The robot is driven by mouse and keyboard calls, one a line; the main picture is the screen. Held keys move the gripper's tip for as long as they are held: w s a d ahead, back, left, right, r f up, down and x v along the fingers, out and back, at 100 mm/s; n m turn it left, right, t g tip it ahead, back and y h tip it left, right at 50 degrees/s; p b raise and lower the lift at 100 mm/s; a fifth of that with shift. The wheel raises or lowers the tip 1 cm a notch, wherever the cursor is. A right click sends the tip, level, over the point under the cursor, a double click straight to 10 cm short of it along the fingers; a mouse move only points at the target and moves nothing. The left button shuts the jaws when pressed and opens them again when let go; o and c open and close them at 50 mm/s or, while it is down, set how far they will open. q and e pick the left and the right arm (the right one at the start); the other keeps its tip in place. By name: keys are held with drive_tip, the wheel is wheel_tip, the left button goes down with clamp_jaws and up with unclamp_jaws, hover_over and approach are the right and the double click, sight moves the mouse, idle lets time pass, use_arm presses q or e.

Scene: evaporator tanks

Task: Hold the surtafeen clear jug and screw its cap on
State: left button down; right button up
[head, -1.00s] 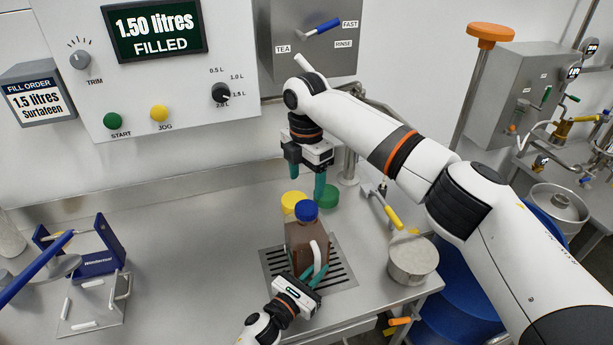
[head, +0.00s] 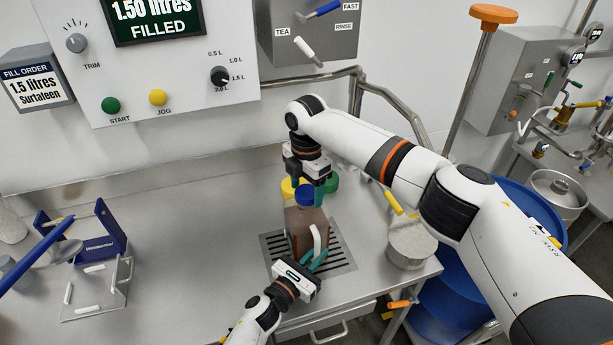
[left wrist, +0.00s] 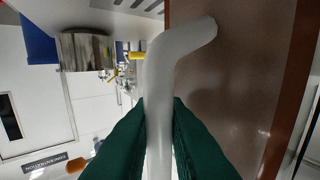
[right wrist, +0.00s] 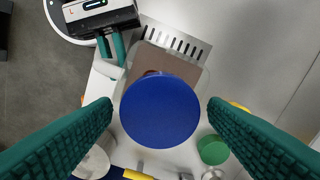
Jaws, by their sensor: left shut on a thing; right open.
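The surtafeen clear jug (head: 303,226), full of brown liquid, stands upright on the slotted drain plate. Its blue cap (head: 307,195) sits on top of its neck; whether it is screwed tight I cannot tell. My left gripper (head: 314,262) is shut on the jug's white handle (left wrist: 160,100), seen close in the left wrist view. My right gripper (head: 312,182) is open, pointing down just above the cap. In the right wrist view the blue cap (right wrist: 161,110) lies between the two spread fingers, with gaps on both sides.
Yellow (head: 290,187) and green (head: 332,183) caps lie just behind the jug. A metal pot (head: 410,245) stands at the right table edge beside a yellow-handled tool (head: 393,202). A blue stand (head: 100,235) is at the left. The table between is clear.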

drive_tip(key=shift+f, duration=0.2)
drive_tip(key=c, duration=1)
drive_tip(key=m, duration=0.4)
drive_tip(key=shift+s, duration=0.1)
drive_tip(key=m, duration=0.4)
drive_tip(key=shift+m, duration=0.4)
drive_tip(key=m, duration=1.1)
drive_tip(key=shift+a+m, duration=0.1)
drive_tip(key=shift+m, duration=0.3)
drive_tip(key=m, duration=0.3)
drive_tip(key=shift+m, duration=0.4)
drive_tip(key=o, duration=1.1)
